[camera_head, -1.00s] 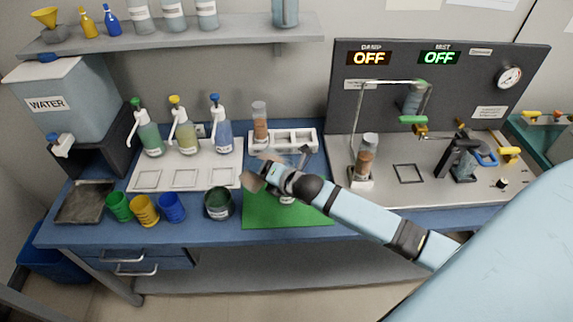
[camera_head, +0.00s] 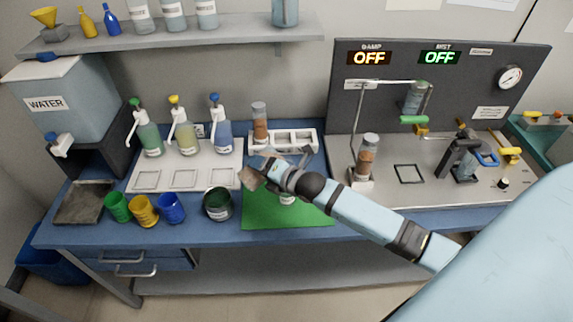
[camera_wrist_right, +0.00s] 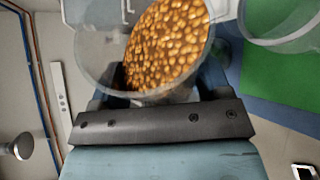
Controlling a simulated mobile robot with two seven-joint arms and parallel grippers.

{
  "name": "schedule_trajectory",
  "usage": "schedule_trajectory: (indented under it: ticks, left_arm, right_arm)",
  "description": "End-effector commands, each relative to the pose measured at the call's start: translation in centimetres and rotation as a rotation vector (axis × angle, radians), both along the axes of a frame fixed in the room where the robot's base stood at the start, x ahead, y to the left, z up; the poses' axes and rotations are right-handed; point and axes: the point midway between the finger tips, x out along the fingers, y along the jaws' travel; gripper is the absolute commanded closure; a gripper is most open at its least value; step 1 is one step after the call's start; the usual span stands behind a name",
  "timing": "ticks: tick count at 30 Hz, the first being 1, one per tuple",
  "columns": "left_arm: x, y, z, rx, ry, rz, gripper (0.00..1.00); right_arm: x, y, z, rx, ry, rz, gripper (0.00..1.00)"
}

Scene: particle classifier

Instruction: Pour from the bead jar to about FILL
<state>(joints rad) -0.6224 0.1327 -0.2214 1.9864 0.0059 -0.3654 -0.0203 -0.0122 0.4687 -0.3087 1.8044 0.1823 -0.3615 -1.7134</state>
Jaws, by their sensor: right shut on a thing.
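The bead jar (camera_wrist_right: 168,45) is clear and full of orange-brown beads in the right wrist view. My right gripper (camera_wrist_right: 155,105) is shut on it and holds it tilted. In the head view my right gripper (camera_head: 262,172) is over the back left of the green mat (camera_head: 262,212); the jar is hard to make out there. A clear vessel (camera_head: 287,199) stands on the mat, mostly hidden under my right arm. Its round rim (camera_wrist_right: 285,42) shows right of the jar in the wrist view, apart from it. Its fill level and any FILL mark cannot be read. My left gripper is not in view.
A white rack (camera_head: 291,141) holding a bead-filled tube (camera_head: 260,122) stands behind the gripper. A bead-filled cylinder (camera_head: 367,155) stands to the right. Pump bottles (camera_head: 186,131) stand at the back left.

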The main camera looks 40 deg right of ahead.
Motion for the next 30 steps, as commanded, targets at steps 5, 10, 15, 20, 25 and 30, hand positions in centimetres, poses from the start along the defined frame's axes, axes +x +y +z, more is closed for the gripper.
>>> schedule_trajectory:
  ticks: [5,10,15,20,25,30]
  left_arm:
    - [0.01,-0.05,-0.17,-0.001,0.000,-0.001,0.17]
    - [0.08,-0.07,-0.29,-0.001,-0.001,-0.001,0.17]
    - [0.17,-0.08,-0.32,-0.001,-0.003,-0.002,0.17]
    - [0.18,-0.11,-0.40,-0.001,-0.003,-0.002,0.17]
    - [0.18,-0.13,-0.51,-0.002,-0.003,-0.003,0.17]
    - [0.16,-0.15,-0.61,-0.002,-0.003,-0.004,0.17]
  right_arm:
    - [0.02,0.00,0.19,0.021,-0.002,0.000,0.63]
    - [0.02,-0.04,0.31,0.039,-0.002,0.000,0.63]
    - [0.02,-0.07,0.43,0.054,-0.003,0.000,0.63]
    - [0.02,-0.09,0.51,0.066,-0.003,0.000,0.63]
    - [0.02,-0.10,0.60,0.080,-0.003,0.000,0.63]
    - [0.02,-0.11,0.69,0.092,-0.004,0.000,0.63]
